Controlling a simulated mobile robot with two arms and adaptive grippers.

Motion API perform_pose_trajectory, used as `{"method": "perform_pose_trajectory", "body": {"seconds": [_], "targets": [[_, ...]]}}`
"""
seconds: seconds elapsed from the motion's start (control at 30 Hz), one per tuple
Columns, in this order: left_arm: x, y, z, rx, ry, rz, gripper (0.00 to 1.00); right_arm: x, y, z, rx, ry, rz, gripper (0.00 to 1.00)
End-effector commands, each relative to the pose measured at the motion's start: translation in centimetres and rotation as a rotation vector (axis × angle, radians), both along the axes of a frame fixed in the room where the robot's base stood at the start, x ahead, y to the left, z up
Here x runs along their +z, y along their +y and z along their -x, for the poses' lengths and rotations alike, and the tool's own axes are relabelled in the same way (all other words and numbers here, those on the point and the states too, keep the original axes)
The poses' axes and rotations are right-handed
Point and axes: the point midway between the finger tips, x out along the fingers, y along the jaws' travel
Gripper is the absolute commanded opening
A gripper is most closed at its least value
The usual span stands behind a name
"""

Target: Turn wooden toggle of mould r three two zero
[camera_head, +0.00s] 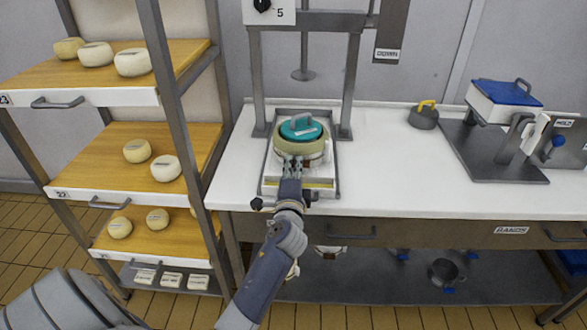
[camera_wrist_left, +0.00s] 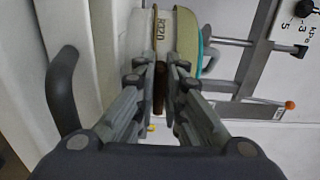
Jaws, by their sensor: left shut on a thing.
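The mould (camera_head: 287,146), a round beige tub with a teal lid (camera_head: 301,128), stands in the metal press tray. In the left wrist view, the mould (camera_wrist_left: 186,45) bears a label that reads R320. A brown wooden toggle (camera_wrist_left: 159,98) sticks out from its side. My left gripper (camera_head: 293,164) reaches in from the front; in the left wrist view its fingers (camera_wrist_left: 160,72) are shut on the toggle, one on each side. The toggle is hidden behind the fingers in the head view. My right gripper is not in view.
The press frame (camera_head: 347,85) rises around the mould, with its plunger (camera_head: 303,74) raised above the lid. A grey weight with a yellow handle (camera_head: 424,117) and a blue-lidded device (camera_head: 504,97) stand right on the white table (camera_head: 385,165). Cheese shelves (camera_head: 95,150) stand left.

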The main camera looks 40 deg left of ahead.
Motion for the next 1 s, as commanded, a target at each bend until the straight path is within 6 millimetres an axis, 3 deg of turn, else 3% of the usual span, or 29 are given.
{"method": "perform_pose_trajectory", "body": {"seconds": [0.37,0.4,0.47,0.83,1.0], "targets": [[0.1,0.0,0.0,-0.001,-0.004,0.005,0.00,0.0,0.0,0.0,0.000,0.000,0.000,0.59],[0.1,0.0,0.0,-0.001,-0.004,0.005,0.19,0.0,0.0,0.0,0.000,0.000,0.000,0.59],[0.1,0.0,0.0,-0.001,-0.003,0.004,0.30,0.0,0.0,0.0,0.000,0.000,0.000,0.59],[0.0,-0.2,0.2,-0.001,-0.002,0.003,0.30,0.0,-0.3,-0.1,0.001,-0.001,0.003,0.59],[-0.1,-1.3,2.0,-0.001,0.000,0.006,0.30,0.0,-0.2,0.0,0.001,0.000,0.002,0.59]]}}
